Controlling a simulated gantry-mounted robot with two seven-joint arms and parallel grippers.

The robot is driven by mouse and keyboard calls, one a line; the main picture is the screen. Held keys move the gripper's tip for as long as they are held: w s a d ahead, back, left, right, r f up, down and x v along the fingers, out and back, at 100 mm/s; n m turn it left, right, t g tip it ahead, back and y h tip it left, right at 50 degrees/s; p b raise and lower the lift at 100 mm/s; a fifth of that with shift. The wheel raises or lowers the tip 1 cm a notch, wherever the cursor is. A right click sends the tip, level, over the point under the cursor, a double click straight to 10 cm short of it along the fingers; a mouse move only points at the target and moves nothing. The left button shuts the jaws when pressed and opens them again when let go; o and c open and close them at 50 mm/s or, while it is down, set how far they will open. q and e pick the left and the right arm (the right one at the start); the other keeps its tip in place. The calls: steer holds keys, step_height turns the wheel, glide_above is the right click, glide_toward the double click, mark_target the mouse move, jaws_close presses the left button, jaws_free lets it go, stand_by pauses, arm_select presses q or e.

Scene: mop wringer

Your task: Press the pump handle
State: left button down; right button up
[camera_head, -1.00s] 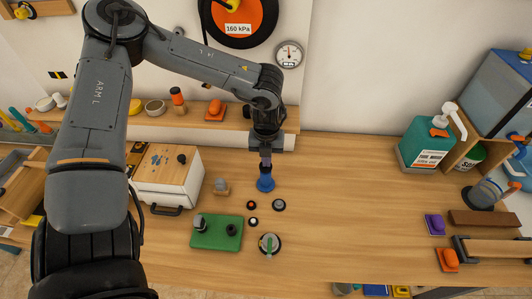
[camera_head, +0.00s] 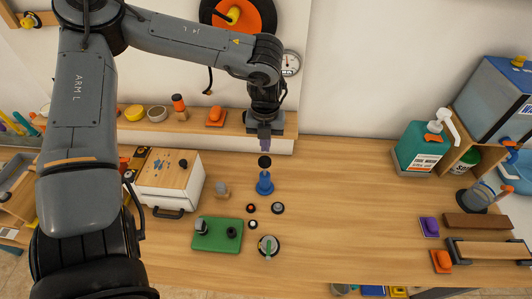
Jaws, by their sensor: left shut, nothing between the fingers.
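A small hand pump stands upright on the table below my left arm. It has a blue base (camera_head: 265,185) and a black knob handle (camera_head: 264,162) on a stem, and the knob is raised well above the base. My left gripper (camera_head: 264,147) points down just above the knob. Its fingers are shut with nothing between them, and a small gap seems to show under the tips. My right gripper is not in view.
A wheel (camera_head: 238,14) and a round gauge (camera_head: 291,64), partly hidden by my arm, are on the wall. A white box (camera_head: 168,182), a green block (camera_head: 217,234) and several small knobs lie near the pump. A teal dispenser (camera_head: 420,147) stands at right. The table between is clear.

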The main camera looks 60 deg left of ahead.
mark_target(267, 160)
arm_select(q)
steer(key=shift+r, duration=2.3)
steer(key=shift+m, duration=0.3)
steer(key=f+m, duration=0.1)
steer(key=m, duration=0.2)
steer(key=w+f+m+p, duration=0.1)
steer(key=m, duration=0.3)
steer(key=m+g+p, duration=0.1)
steer(key=m, duration=0.3)
steer(key=shift+w+f, duration=0.2)
steer(key=shift+f, duration=0.2)
steer(key=shift+f, duration=0.1)
